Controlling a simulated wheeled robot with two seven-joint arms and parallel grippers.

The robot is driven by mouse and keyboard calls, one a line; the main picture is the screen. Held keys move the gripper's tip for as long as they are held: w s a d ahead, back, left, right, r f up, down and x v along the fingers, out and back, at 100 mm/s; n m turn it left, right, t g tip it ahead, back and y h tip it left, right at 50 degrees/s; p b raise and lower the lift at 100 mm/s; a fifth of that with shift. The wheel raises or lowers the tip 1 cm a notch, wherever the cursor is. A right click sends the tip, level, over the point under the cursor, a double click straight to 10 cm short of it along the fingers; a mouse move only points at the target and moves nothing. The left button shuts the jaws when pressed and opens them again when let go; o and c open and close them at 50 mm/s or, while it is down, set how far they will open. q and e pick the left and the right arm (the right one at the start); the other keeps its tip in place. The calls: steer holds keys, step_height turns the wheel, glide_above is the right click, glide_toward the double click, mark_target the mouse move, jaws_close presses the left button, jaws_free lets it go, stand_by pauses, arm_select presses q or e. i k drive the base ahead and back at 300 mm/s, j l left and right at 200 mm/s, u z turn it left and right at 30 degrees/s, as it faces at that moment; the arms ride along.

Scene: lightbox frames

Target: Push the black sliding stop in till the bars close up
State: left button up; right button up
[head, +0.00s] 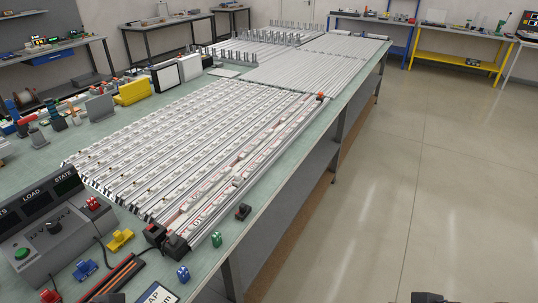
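Long silvery bars (165,140) lie side by side on the green table, running away from me. Narrow gaps show between several of them. Black blocks (176,245) stand at the near end of the rightmost bars, by a rail with pale, red-marked strips. A separate small black block (243,211) sits to the right, near the table edge. I cannot tell for sure which is the sliding stop.
A grey control box (40,240) with displays and buttons stands at the left. Blue, yellow, red and green clips (121,240) and dark rods lie near the front. A red piece (320,96) marks the rail's far end. The floor at the right is clear.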

mark_target(319, 98)
steer(key=u, duration=0.35)
steer(key=i+l+u, duration=0.5)
steer(key=l, duration=0.15)
steer(key=i+l+u, duration=0.1)
steer(key=l+u, duration=0.15)
steer(key=i+l, duration=0.15)
steer(key=l, duration=0.3)
steer(key=i+l, duration=0.15)
steer(key=l, duration=0.25)
steer(key=i+l+u, duration=0.1)
steer(key=l, duration=0.35)
steer(key=i+l, duration=0.2)
steer(key=l, duration=0.25)
steer(key=i+l, duration=0.15)
steer(key=l, duration=0.3)
steer(key=i+l+u, duration=0.1)
steer(key=l, duration=0.3)
steer(key=i+l, duration=0.15)
steer(key=l, duration=0.3)
steer(key=i+l, duration=0.15)
steer(key=l, duration=0.3)
steer(key=u, duration=0.05)
